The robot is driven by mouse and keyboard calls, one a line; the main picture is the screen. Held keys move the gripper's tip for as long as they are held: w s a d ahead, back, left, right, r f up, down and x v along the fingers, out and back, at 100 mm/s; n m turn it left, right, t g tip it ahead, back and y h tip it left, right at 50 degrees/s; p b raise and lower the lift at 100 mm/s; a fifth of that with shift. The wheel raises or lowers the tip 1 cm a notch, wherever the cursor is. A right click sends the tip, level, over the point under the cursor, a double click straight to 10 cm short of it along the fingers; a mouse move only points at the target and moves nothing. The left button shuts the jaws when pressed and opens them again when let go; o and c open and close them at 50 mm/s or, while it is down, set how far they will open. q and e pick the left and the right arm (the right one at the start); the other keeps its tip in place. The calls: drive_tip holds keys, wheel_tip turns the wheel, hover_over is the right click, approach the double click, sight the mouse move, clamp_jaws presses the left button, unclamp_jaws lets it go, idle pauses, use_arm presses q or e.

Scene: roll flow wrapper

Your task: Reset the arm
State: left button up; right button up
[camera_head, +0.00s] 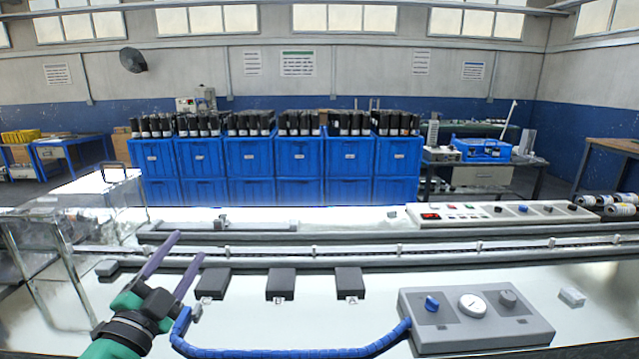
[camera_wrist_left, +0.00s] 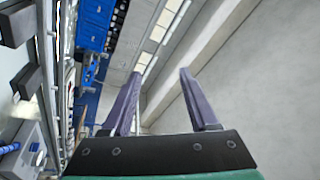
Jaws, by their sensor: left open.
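My left gripper (camera_head: 170,265) comes in at the lower left of the head view. Its two purple fingers are spread apart, and nothing is between them. It is in front of the machine bed, left of the dark blocks. In the left wrist view the open fingers (camera_wrist_left: 160,95) point toward the wall and ceiling, with empty space between them. My right gripper does not show in either view.
A row of dark blocks (camera_head: 281,283) sits on the pale surface. A grey control box (camera_head: 476,318) with knobs is at right. A blue hose (camera_head: 290,352) curves from it to beside my left gripper. A conveyor rail (camera_head: 400,248) crosses behind. Blue bins (camera_head: 250,157) stand farther back.

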use_arm(q)
drive_tip(key=s+a+f+n+g+y, duration=0.25)
drive_tip(key=f+n+g, duration=0.25)
drive_tip(key=f, duration=0.6)
drive_tip(key=s+a+f+n+g+y, duration=0.2)
drive_tip(key=s+f+n+g+y, duration=0.15)
drive_tip(key=f, duration=0.65)
drive_tip(key=s+d+f+n+g+h, duration=0.1)
drive_tip(key=s+d+f+g+h, duration=0.2)
drive_tip(key=s+f, duration=0.4)
drive_tip(key=s+d+f+n+g+h, duration=0.1)
drive_tip(key=s+d+f+n+g, duration=0.15)
drive_tip(key=s+f+g, duration=0.45)
wheel_tip(320, 180, down, 17)
drive_tip(key=s+m, duration=0.1)
drive_tip(key=s, duration=0.1)
drive_tip(key=s+a+f+p, duration=0.1)
drive_tip(key=s+a+f, duration=0.1)
drive_tip(key=s+f, duration=1.4)
drive_tip(key=shift+s+a+f+g+y, duration=0.2)
drive_tip(key=shift+a+f+g+y, duration=0.25)
drive_tip(key=shift+f, duration=0.35)
